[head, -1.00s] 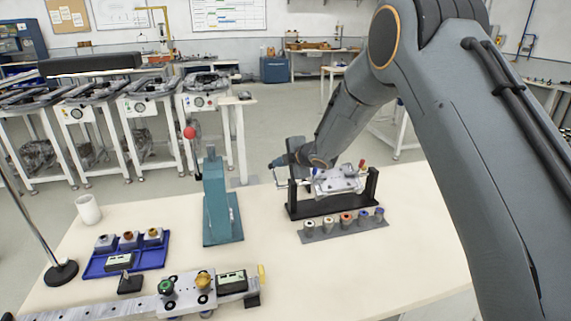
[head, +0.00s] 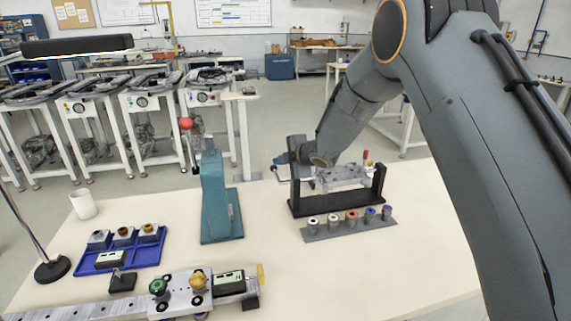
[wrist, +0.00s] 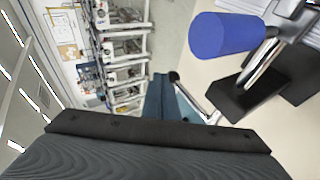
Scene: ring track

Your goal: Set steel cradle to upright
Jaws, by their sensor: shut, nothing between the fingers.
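The steel cradle (head: 343,176) is a silver plate-like frame hung between the two uprights of a black stand (head: 380,184) on the table. It looks roughly level, but its exact tilt is hard to tell. A small red-tipped part stands up at its right end.
A grey strip (head: 350,229) with several coloured bushings lies in front of the stand. A teal press (head: 218,200) with a red ball stands to the left. A blue tray (head: 121,258), white cup (head: 84,205) and metal rail fixture (head: 190,290) are further left. The table's front right is clear.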

